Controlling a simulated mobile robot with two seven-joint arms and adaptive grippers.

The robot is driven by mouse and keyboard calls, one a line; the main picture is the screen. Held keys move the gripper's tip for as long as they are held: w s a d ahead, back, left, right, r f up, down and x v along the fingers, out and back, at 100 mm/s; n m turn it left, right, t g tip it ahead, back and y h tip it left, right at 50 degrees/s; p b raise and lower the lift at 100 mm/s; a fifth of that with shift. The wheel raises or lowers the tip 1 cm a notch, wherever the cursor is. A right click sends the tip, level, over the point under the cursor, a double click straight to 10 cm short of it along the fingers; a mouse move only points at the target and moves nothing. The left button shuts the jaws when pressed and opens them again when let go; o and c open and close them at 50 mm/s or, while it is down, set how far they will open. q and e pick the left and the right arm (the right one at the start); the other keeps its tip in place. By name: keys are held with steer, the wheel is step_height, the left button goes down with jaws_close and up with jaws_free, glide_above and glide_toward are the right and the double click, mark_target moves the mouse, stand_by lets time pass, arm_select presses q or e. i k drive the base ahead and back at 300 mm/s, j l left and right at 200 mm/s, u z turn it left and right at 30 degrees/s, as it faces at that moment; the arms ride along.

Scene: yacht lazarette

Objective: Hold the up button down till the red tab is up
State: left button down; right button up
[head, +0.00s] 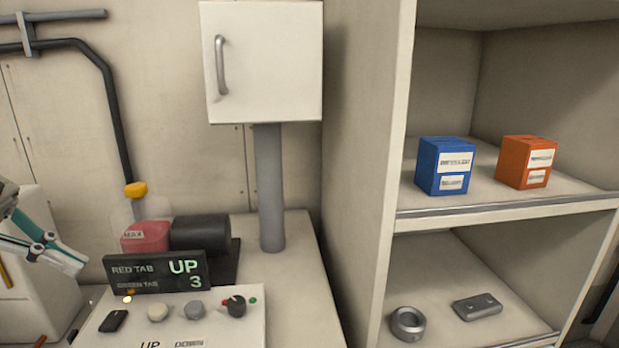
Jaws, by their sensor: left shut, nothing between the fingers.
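A pale control panel (215,332) lies on the counter at the lower left. It carries a cream round button (158,312) and a grey round button (195,310). The printed words UP and DOWN show below them, cut by the frame's lower edge. A dark display (155,274) behind the buttons reads RED TAB, GREEN TAB, UP and 3. I cannot make out a physical red tab. My left gripper (78,266) is shut and empty, left of the display and above the panel's level, apart from the buttons. My right gripper is out of view.
A post (270,190) rises right; shelves hold blue (432,170) and orange (514,165) boxes.

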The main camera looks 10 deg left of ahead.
mark_target(157, 311)
steer(key=k, duration=0.95)
